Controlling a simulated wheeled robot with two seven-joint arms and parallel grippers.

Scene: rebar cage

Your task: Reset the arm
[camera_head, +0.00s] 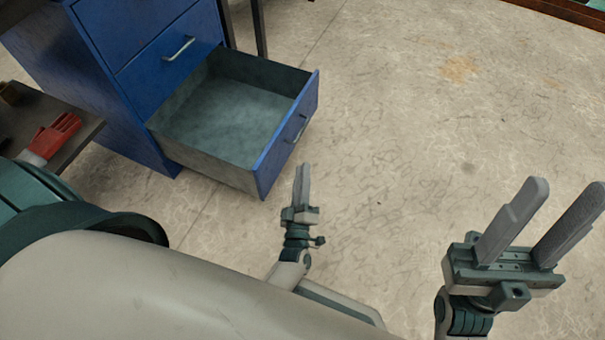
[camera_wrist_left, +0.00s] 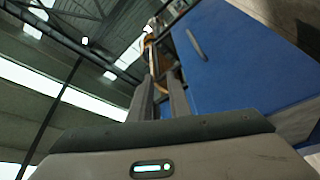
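My left gripper (camera_head: 302,178) is just right of the front of a pulled-out drawer, near its handle. It is seen nearly edge-on in the head view. In the left wrist view its two fingers (camera_wrist_left: 161,100) stand apart with nothing held between them. My right gripper (camera_head: 571,188) is at the lower right over the floor. Its two fingers are wide apart and empty.
The blue drawer cabinet (camera_head: 98,95) stands at the upper left. Its open drawer (camera_head: 290,140) is empty. A dark table (camera_head: 75,110) at the left edge holds a red-and-white item (camera_head: 52,138). The concrete floor (camera_head: 420,110) on the right is clear.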

